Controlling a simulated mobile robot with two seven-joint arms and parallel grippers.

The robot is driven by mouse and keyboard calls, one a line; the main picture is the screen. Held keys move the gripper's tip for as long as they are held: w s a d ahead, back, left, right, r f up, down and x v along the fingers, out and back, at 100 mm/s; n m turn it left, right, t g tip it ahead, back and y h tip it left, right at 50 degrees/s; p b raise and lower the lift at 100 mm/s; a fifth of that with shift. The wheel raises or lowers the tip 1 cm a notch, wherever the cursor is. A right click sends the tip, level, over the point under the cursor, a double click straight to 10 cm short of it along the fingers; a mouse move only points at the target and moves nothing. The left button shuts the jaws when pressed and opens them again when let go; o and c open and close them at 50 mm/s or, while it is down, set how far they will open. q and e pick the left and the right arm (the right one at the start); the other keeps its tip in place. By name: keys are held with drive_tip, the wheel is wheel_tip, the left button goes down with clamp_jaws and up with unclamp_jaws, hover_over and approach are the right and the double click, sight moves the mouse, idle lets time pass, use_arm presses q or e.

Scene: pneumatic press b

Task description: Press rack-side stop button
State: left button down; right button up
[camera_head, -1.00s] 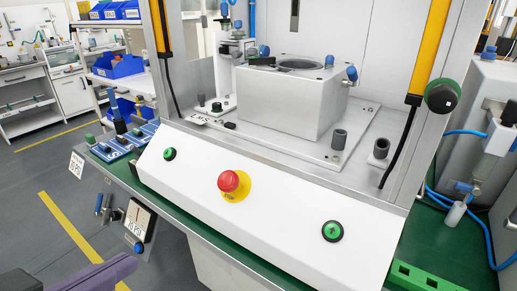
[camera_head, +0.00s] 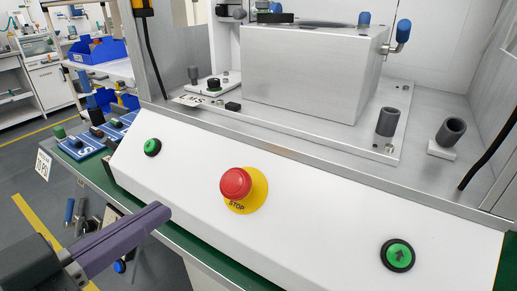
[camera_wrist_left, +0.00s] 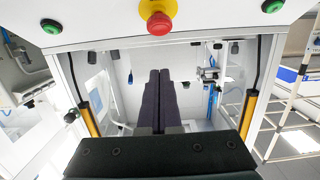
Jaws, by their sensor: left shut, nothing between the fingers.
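A red mushroom stop button (camera_head: 236,184) on a yellow disc marked STOP sits mid-panel on the white sloped front of the press. It also shows at the top of the left wrist view (camera_wrist_left: 159,22). My left gripper (camera_head: 160,213) has purple-grey fingers and is shut and empty. It is left of and in front of the button, apart from it. In the left wrist view its closed fingers (camera_wrist_left: 159,78) point towards the press, with the button beyond the tips. My right gripper is not in view.
Green buttons sit on the panel left (camera_head: 152,147) and right (camera_head: 397,255) of the stop button. A grey metal block (camera_head: 310,75) stands on the press bed behind. Blue bins (camera_head: 98,50) stand on a rack at far left. The panel face around the button is clear.

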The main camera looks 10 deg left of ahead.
use_arm(q)
drive_tip(key=b, duration=0.2)
approach(236, 176)
drive_tip(key=w+d+r, duration=0.1)
drive_tip(key=w+r, duration=0.1)
drive_tip(key=w, duration=0.2)
drive_tip(key=shift+w+d+f+b, duration=0.25)
drive_tip(key=shift+w+f, duration=0.1)
drive_tip(key=shift+f, duration=0.35)
drive_tip(key=shift+w+d+f+b, duration=0.25)
drive_tip(key=shift+w+f, duration=0.05)
drive_tip(key=shift+f, duration=0.35)
